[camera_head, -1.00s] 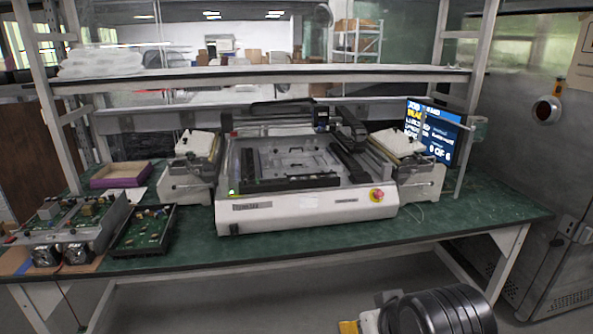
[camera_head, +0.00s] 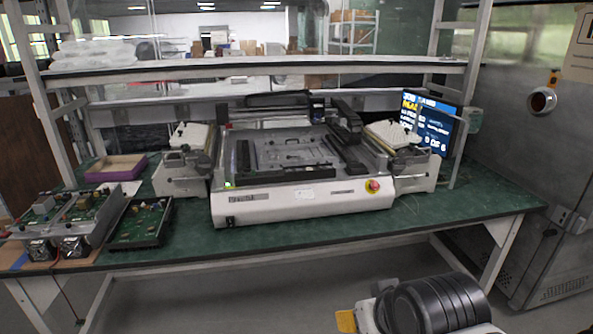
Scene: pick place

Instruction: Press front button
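A white bench-top machine (camera_head: 290,205) with an open top stands in the middle of the green workbench. A small green light (camera_head: 228,184) shows at the left of the front panel. Part of my arm, black and grey with a yellow piece, is at the bottom right, below the bench edge and well apart from the button. My gripper's fingers cannot be made out in this view.
Circuit-board units (camera_head: 70,225) and a purple tray (camera_head: 116,169) are on the left of the green bench (camera_head: 440,207). A screen (camera_head: 427,125) stands behind right. A large metal cabinet (camera_head: 535,150) is at the right. A shelf (camera_head: 270,70) crosses above. The front right bench top is clear.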

